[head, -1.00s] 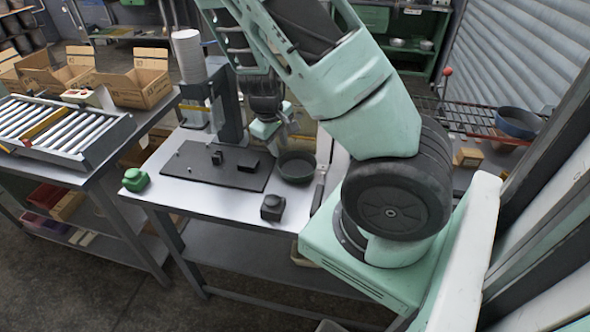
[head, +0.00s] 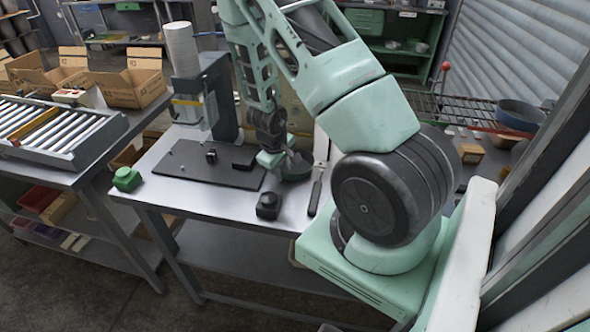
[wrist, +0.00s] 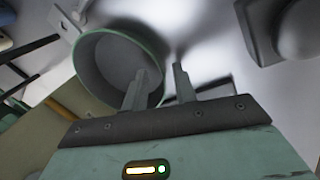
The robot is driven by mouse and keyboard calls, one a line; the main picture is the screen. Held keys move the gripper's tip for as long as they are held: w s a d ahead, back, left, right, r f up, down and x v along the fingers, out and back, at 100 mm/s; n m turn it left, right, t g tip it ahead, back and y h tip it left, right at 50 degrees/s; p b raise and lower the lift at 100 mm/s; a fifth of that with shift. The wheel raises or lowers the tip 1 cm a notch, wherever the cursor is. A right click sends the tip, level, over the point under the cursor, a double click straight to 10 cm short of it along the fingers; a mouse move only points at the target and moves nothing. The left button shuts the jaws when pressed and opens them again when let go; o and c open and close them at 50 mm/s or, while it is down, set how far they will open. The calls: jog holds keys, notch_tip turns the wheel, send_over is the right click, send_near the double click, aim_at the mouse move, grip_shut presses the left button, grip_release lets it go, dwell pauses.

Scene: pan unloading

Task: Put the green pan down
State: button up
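The green pan (wrist: 97,61), a round vessel with a grey inside and thin green rim, stands on the work table (head: 229,207). In the head view the pan (head: 296,172) looks dark and is partly hidden by my gripper (head: 279,162). In the wrist view my gripper (wrist: 160,78) is open, with its fingers apart. The left finger overlaps the pan's inside and the right finger is outside, with the near wall between them. I cannot tell whether either finger touches the wall.
A black knob box (head: 267,205) stands in front of the pan, and a dark stick-like handle (head: 315,196) lies to its right. A blue pan (head: 520,115) stands on the right rack.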

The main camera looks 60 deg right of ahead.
jog(key=shift+d+f, duration=0.1)
jog(key=shift+f, duration=0.35)
grip_shut()
jog(key=shift+r, duration=0.1)
